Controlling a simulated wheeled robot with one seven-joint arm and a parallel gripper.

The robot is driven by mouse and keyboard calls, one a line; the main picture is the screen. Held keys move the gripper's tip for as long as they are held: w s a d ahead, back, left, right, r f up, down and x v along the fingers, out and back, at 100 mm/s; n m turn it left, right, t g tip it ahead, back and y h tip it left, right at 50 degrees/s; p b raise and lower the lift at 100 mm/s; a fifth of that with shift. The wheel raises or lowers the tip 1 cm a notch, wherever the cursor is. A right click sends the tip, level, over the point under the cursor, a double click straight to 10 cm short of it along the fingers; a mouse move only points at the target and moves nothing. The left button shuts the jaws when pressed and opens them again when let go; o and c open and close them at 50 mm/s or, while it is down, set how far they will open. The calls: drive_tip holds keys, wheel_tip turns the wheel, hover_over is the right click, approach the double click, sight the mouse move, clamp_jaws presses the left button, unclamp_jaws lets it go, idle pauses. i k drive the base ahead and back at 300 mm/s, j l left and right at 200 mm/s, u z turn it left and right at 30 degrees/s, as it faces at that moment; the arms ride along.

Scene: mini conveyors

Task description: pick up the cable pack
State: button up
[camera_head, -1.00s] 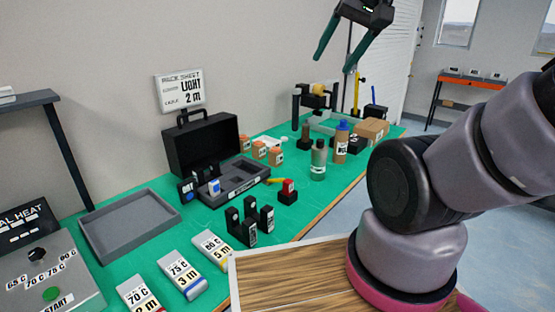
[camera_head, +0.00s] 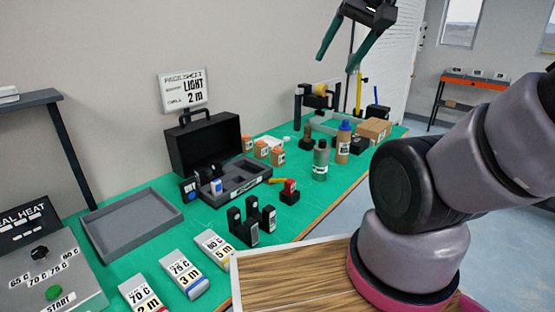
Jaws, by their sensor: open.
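Three white labelled packs lie in a row at the front of the green bench. One reads 70 C, 2 m (camera_head: 142,293), with a red mark. The middle one reads 75 C, 3 m (camera_head: 183,272), with a blue end. The third reads 80 C, 5 m (camera_head: 214,248), with a yellow mark. They look like the cable packs, but no label names them so. A pack sheet (camera_head: 183,91) on the wall reads LIGHT, 2 m. My gripper (camera_head: 335,65) is open and empty, high at the top of the view, far from these packs.
An open black case (camera_head: 203,147) stands mid-bench, with a grey tray (camera_head: 130,221) to its left. Black holders (camera_head: 252,221), orange-capped jars and bottles (camera_head: 343,141) crowd the bench. A heat panel (camera_head: 45,265) is at left. A wooden surface (camera_head: 290,280) lies at front.

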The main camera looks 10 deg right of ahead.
sight(276, 154)
drive_tip(key=l+u, duration=0.1)
drive_tip(key=u, duration=0.35)
drive_tip(key=i+l+u, duration=0.15)
drive_tip(key=l+u, duration=0.4)
drive_tip(key=l, duration=0.3)
drive_tip(key=i+l+u, duration=0.1)
drive_tip(key=l, duration=0.9)
drive_tip(key=l+u, duration=0.1)
drive_tip(key=l, duration=0.95)
drive_tip(key=i, duration=0.1)
